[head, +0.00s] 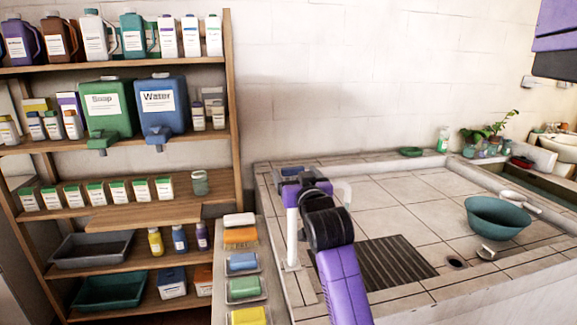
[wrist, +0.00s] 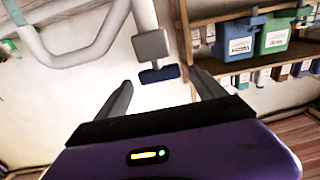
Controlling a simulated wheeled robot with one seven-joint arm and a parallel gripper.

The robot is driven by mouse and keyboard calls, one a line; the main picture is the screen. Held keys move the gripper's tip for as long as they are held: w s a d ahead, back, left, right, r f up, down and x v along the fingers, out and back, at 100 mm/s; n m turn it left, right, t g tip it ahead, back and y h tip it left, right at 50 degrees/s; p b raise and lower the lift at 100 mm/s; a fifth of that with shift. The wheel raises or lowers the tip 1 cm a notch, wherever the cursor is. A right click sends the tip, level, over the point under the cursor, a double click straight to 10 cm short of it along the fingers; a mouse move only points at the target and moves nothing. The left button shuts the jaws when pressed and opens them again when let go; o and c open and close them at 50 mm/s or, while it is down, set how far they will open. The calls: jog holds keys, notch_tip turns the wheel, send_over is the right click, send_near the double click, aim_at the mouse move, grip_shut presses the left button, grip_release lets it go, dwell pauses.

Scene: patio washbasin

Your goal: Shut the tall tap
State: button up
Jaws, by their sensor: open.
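The tall tap's white pipe (head: 292,236) stands at the left edge of the tiled basin in the head view, its curved spout (head: 344,192) partly behind my arm. Its blue handle (head: 292,171) shows at the top, just beyond my gripper. In the wrist view, the pipe (wrist: 144,14) leads to a grey block (wrist: 151,44) with the blue handle (wrist: 159,74) on it. My gripper (wrist: 161,77) is open, and the handle appears between its fingertips, with a gap on both sides. I cannot tell the depth between them.
A wooden shelf (head: 130,210) with bottles and jugs stands at the left. The middle tiles are clear.

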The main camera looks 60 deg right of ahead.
aim_at(292, 168)
jog(key=shift+p+x, duration=0.3)
jog(key=shift+x, duration=2.8)
jog(key=c, duration=1.4)
